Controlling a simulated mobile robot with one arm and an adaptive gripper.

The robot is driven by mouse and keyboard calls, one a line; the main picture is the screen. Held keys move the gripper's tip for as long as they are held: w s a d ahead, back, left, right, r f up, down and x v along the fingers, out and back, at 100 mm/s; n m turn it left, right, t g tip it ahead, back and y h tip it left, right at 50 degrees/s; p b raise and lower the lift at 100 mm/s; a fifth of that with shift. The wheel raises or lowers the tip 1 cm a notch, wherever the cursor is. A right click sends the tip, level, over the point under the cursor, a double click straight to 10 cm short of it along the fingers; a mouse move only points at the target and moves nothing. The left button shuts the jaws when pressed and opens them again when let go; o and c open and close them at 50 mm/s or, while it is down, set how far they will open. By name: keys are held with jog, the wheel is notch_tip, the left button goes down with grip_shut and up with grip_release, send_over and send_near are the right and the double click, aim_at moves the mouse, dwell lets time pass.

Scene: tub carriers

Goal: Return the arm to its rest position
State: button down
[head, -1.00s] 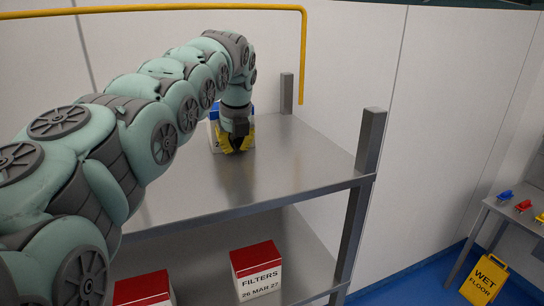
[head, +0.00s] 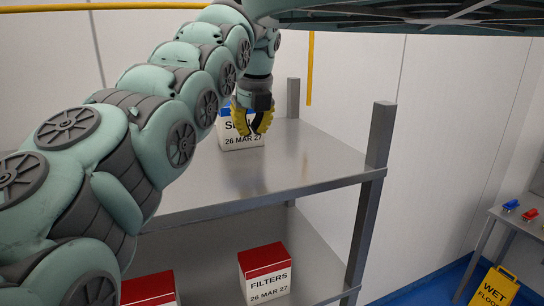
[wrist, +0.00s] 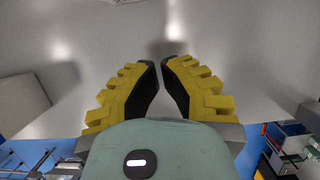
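My gripper (head: 254,130) has yellow fingers and hangs from my green arm above the upper steel shelf (head: 300,165). In the head view it is in front of a white box (head: 240,140) with a blue lid, hiding part of its label. In the wrist view the gripper (wrist: 160,66) shows its two fingers apart with a narrow gap at the tips. Nothing is between them, so it is open and empty. The box stands upright on the upper shelf. I cannot tell how far the fingers are from it.
A white FILTERS box (head: 268,285) with a red lid stands on the lower shelf, with another red-lidded box (head: 150,290) to its left. A steel post (head: 370,200) bounds the rack. A yellow pipe (head: 310,70), side table (head: 515,220) and wet-floor sign (head: 495,288) are beyond.

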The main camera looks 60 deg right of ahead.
jog(key=shift+p+v, duration=0.55)
jog(key=shift+v, duration=1.65)
jog(key=shift+d, duration=0.1)
